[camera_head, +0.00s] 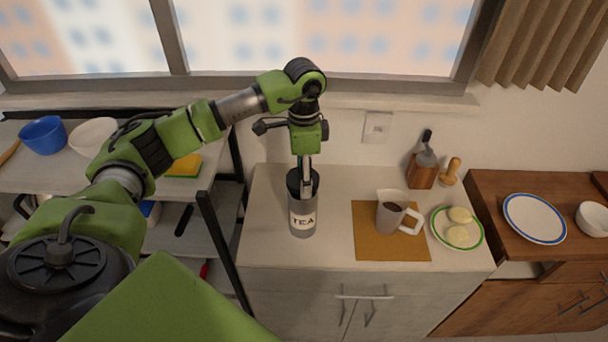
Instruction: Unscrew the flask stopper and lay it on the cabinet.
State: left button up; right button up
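A grey canister labelled TEA (303,221) stands upright near the left side of the white cabinet top (342,250). Its top part (293,182) is dark; I take this canister to be the flask. My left gripper (306,186) points straight down over it, with its fingertips at the dark top. The fingers look close together and hide the middle of the top. I cannot tell whether they are closed on a stopper or whether the top is a stopper or an open rim. My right gripper is not in view.
Right of the canister, a mug (391,211) stands on a tan mat (367,245), beside a plate (442,241) with pale round pieces. A wooden block (422,174) and a wooden grinder-like item (450,172) stand behind. Bare cabinet top surrounds the canister's front and left.

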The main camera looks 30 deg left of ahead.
pick_arm(q)
jog(key=shift+r+p, duration=1.45)
jog(key=shift+r, duration=0.55)
